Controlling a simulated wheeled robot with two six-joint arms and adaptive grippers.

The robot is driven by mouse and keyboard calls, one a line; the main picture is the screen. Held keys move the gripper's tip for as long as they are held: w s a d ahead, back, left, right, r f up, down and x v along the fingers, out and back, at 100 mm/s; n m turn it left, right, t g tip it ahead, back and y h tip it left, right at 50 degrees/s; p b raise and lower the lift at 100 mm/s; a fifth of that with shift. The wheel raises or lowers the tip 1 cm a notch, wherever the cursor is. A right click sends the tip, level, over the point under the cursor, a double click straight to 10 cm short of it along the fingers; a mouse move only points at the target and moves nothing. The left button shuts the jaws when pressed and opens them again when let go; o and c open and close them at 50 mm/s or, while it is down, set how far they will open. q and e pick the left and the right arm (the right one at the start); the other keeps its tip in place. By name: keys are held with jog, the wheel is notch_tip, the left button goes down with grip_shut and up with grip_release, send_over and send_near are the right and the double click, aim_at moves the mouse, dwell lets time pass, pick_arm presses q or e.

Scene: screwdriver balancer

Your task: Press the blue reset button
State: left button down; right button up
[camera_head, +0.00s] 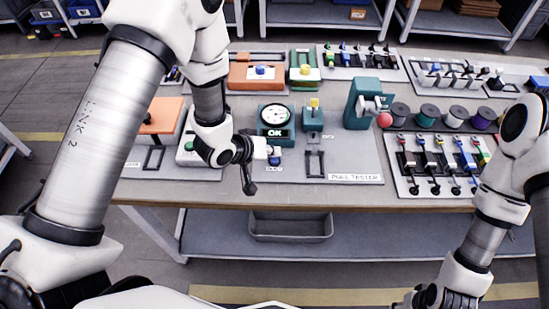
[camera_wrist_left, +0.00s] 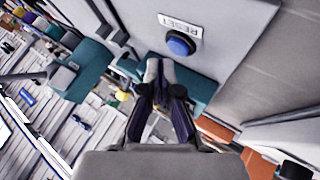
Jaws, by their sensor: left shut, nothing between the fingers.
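In the left wrist view the round blue button (camera_wrist_left: 180,43) shows beside a white RESET label (camera_wrist_left: 181,24). My left gripper (camera_head: 264,149) is over the plate close to the button. Its pale fingertips (camera_wrist_left: 159,68) are together and empty, just short of the button in the wrist picture; contact cannot be told. My right gripper (camera_head: 438,298) is low at the bottom right, away from the bench, partly cut off.
The gauge display reads OK. A teal pull tester (camera_head: 359,104) with a red ball (camera_head: 385,119) stands to the right, with several spools beyond. A grey bin (camera_head: 290,227) sits on the lower shelf.

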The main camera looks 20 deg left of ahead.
aim_at(273, 160)
pick_arm(q)
jog(key=shift+f, duration=0.1)
jog(key=shift+f, duration=0.35)
jog(key=shift+f+b, duration=0.35)
dwell(0.5)
jog(key=shift+r+p, duration=0.8)
notch_tip(273, 160, up, 5)
jog(key=p, duration=0.4)
jog(key=shift+r+p, duration=0.1)
jog(key=shift+p, duration=0.2)
